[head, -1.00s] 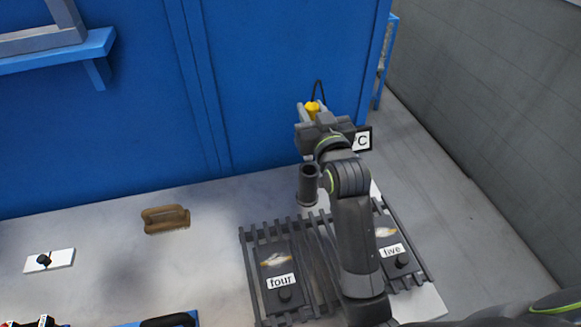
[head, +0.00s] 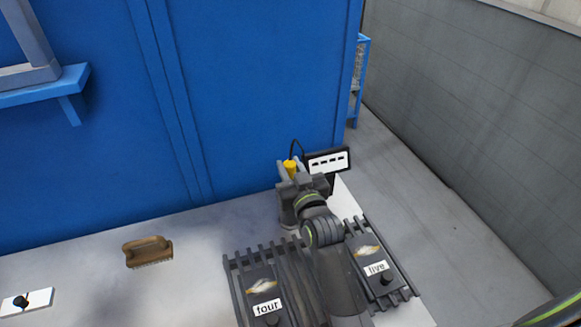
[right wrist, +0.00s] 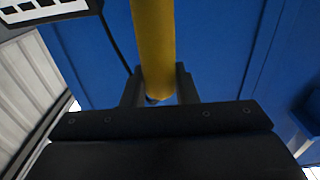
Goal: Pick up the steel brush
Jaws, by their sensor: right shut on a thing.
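The steel brush (head: 148,252), with a brown wooden body and bristles underneath, lies on the grey bench top at the left in the head view. My right gripper (head: 289,175) is well to the right of it and apart from it. It is shut on a yellow handle (head: 290,164) with a black cable. The handle stands between the two fingers in the right wrist view (right wrist: 154,45). My left gripper is out of view.
A blue wall (head: 250,90) rises behind. The bench around the brush is clear. A white plate (head: 27,303) with a black knob lies lower left.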

